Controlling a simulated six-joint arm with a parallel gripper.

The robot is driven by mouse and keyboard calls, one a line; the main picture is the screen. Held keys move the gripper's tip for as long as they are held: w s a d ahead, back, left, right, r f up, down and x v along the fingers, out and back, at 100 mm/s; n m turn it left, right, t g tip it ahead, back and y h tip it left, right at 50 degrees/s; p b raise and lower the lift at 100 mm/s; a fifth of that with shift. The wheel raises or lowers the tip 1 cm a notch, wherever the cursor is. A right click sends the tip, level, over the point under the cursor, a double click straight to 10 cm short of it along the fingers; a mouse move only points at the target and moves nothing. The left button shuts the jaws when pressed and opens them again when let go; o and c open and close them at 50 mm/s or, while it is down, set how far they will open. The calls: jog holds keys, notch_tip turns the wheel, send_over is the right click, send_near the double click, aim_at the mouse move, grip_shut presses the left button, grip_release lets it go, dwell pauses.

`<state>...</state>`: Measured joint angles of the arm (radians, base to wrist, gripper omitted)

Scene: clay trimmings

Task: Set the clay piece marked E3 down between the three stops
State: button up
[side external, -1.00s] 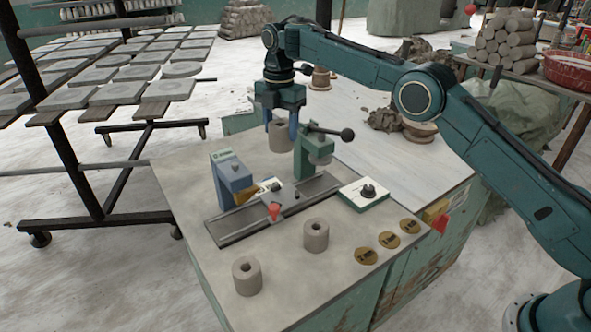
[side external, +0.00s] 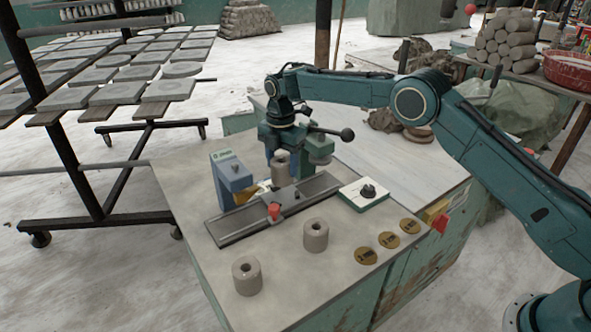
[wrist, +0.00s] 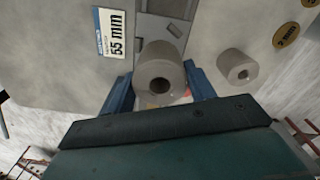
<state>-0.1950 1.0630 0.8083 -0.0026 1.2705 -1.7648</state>
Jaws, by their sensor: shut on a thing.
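My gripper (side external: 281,150) is shut on a grey clay cylinder (side external: 281,163) with a hole through it. The wrist view shows this cylinder (wrist: 152,62) between two blue fingers; no E3 mark is readable. In the side view it appears at the rail fixture (side external: 232,226), between a blue block (side external: 230,178) at left and a green lever clamp (side external: 320,150) at right. A grey block with a red tip (side external: 274,211) is in front. I cannot tell whether the cylinder touches the rail or any stop.
Two loose clay cylinders stand in front, one at left (side external: 246,278) and one nearer the rail (side external: 316,237). Brass discs (side external: 390,240) lie at the right edge.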

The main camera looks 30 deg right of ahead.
aim_at(283, 180)
jog(key=shift+f, duration=2.65)
jog(key=shift+f, duration=0.15)
jog(key=o, duration=1.2)
jog(key=shift+c, duration=0.2)
notch_tip(283, 180, up, 12)
jog(key=shift+f, duration=0.2)
jog(key=shift+r, duration=0.35)
